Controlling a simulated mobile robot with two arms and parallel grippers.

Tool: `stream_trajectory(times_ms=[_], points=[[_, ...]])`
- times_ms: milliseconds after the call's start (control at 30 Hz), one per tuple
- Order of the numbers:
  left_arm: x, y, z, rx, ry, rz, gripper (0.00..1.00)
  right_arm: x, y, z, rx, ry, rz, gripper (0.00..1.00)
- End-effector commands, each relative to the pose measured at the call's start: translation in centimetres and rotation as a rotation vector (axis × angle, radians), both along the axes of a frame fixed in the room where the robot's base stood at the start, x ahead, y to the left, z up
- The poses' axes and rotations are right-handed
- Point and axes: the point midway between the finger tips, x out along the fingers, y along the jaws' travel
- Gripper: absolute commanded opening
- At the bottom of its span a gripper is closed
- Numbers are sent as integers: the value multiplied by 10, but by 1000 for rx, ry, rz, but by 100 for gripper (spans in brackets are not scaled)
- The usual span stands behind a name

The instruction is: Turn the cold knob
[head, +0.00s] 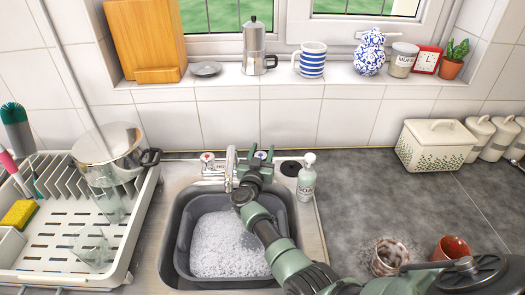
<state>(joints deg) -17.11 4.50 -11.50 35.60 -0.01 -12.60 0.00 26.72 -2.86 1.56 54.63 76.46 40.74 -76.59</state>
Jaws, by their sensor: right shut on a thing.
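My right gripper (261,153) is at the back edge of the sink, just right of the chrome spout (230,166). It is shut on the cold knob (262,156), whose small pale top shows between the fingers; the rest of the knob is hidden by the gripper. The other tap knob (207,158) stands free, left of the spout. The dark sink basin (178,262) below is filled with white foam (222,240). I cannot tell how far the cold knob is turned. My left gripper is not in view.
A soap bottle (306,178) stands close right of my right gripper. A dish rack (60,275) with a pot (108,145) and glasses is at left. A dirty cup (388,258) and a reddish cup (452,248) stand at front right. The worktop's middle right is clear.

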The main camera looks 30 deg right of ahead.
Motion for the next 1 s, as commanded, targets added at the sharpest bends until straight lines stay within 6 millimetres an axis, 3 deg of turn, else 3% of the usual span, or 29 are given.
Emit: stream_trajectory(times_ms=[433, 1000], points=[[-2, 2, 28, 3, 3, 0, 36, 3, 5, 0, -4, 5, 272, 3], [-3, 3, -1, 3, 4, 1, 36, 6, 15, -3, -2, 4, 583, 3]])
